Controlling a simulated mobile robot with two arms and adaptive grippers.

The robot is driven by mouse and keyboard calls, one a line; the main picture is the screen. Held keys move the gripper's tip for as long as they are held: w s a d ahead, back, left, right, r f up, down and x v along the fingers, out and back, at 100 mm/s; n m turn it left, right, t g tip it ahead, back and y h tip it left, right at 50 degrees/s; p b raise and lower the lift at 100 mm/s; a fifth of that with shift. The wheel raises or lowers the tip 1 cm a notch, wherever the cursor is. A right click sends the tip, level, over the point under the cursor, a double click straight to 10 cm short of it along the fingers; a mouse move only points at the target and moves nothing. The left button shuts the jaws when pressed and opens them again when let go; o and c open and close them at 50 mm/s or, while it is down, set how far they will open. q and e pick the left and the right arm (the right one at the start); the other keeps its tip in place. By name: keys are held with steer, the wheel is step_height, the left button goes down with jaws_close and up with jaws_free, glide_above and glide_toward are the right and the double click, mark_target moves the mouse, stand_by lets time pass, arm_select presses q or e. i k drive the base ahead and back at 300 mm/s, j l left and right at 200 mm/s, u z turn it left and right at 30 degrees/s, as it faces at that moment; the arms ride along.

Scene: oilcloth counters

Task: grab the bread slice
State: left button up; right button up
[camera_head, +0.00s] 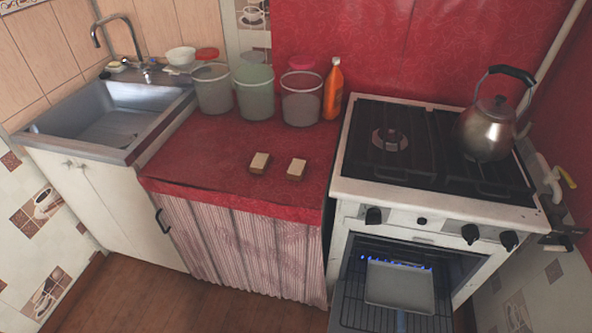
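Two small bread slices lie on the red oilcloth counter (200,150). The left bread slice (260,162) and the right bread slice (297,169) sit a little apart near the counter's front, each with a pale top and a brown side. Neither of my grippers shows in the head view, and nothing touches the slices.
Several buckets (302,100) and an orange bottle (333,88) stand along the back of the counter. A sink (115,112) is at left. At right is a stove (430,190) with a kettle (489,130); its oven is open with a tray (399,287) and blue flames inside.

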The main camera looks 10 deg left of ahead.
mark_target(295, 171)
steer(key=i+j+u, duration=0.2)
steer(key=j, duration=0.25)
steer(key=i+j+u, duration=0.15)
steer(key=j, duration=0.3)
steer(key=i+j+u, duration=0.2)
steer(key=j, duration=0.2)
